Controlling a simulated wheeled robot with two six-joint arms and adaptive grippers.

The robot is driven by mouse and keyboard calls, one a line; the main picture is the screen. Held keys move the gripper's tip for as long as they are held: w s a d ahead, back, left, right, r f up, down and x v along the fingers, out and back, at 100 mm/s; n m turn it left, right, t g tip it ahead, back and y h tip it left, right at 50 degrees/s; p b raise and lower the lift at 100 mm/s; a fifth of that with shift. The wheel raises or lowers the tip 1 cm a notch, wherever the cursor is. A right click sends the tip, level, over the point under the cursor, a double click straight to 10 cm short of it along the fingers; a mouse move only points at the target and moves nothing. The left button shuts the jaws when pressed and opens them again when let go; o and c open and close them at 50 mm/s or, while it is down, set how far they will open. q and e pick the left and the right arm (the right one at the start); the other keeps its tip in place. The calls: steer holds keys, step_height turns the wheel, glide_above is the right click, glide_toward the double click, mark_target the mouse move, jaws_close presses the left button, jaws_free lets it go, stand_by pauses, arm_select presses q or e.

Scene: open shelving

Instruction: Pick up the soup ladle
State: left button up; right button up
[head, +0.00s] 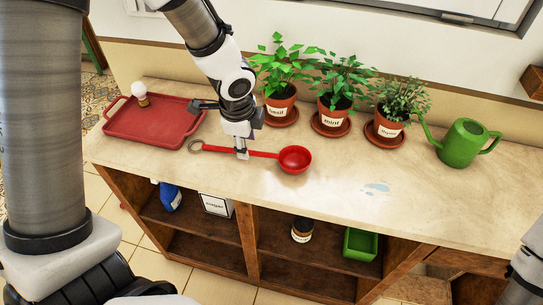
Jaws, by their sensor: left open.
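The red soup ladle (295,159) lies on the pale countertop, its bowl to the right and its handle running left to a ring at the end. My left gripper (241,153) points down over the middle of the ladle's handle, with its fingers at the handle. It is open, and I cannot tell whether a finger touches the handle. Part of the handle is hidden behind the fingers. Of my right arm only a link shows at the lower right edge; its gripper is out of view.
A red tray (152,127) with a small shaker (141,94) stands at the left. Potted basil (281,101), mint (333,111) and a third herb (391,126) line the back, with a green watering can (464,143) to their right. The front right counter (420,195) is clear except for a bluish spill.

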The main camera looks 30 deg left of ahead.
mark_target(252, 152)
arm_select(q)
steer(key=x, duration=0.2)
steer(key=w+b+x, duration=0.1)
steer(key=x, duration=0.2)
steer(key=shift+d, duration=0.25)
steer(key=shift+s+r, duration=0.1)
steer(key=shift+r, duration=0.05)
steer(key=shift+s, duration=0.1)
steer(key=shift+c, duration=1.3)
steer(key=c, duration=0.5)
jaws_close()
arm_select(e)
steer(key=shift+w+f, duration=0.3)
steer(key=shift+f, duration=0.65)
steer(key=shift+r, duration=0.1)
